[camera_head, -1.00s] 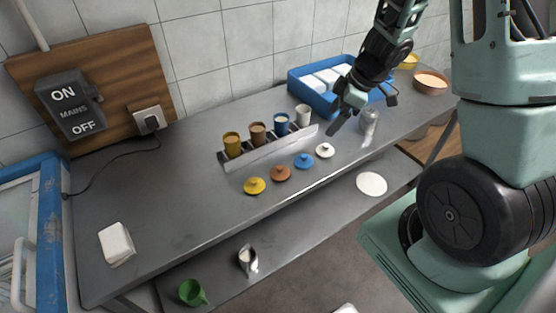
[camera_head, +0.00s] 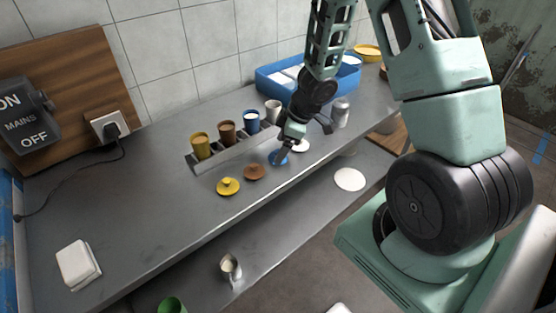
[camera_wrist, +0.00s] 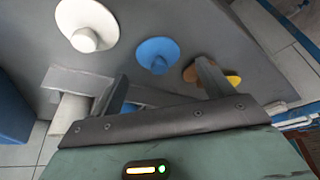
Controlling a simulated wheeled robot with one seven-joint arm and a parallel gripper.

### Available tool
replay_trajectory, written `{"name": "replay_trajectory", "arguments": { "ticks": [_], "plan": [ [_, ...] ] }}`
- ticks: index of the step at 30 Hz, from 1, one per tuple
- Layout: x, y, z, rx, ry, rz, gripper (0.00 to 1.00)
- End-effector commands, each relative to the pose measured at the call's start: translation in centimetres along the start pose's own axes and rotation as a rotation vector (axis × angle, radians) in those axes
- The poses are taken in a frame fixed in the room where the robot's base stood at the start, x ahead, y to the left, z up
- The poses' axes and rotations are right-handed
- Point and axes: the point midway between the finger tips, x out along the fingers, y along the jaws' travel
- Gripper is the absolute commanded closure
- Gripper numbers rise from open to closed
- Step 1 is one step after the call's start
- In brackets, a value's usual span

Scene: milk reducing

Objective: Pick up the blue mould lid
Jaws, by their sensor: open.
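The blue mould lid (camera_head: 279,158) is a small disc with a knob, lying on the grey counter in the head view, partly hidden behind my gripper (camera_head: 302,143). In the wrist view the blue lid (camera_wrist: 158,54) lies ahead of my open gripper (camera_wrist: 160,82), roughly centred between the fingers, with its knob up. The fingers are empty and apart from the lid. The brown lid (camera_head: 254,172) lies to its left and the white lid (camera_head: 301,146) to its right in the head view. The yellow lid (camera_head: 228,187) lies further left.
A rack (camera_head: 228,158) holds yellow, brown, blue (camera_head: 252,119) and white cups behind the lids. A clear glass jar (camera_head: 341,112) stands to the right. A blue crate (camera_head: 271,91) is at the back. The left counter is clear, except a white block (camera_head: 76,262).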

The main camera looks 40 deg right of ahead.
Motion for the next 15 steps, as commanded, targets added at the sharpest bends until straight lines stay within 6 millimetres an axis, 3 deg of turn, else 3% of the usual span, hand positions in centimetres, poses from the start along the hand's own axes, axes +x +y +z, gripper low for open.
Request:
{"name": "replay_trajectory", "arguments": {
  "ticks": [3,6,14,15],
  "plan": [
    [2.2,0.0,0.1,0.001,-0.001,-0.002,0.2],
    [3.0,0.0,0.0,0.0,0.0,0.0,0.2],
    [3.1,0.0,-0.1,0.0,-0.001,0.001,0.2],
    [3.1,0.0,-0.1,0.0,-0.001,0.001,0.26]
  ]
}}
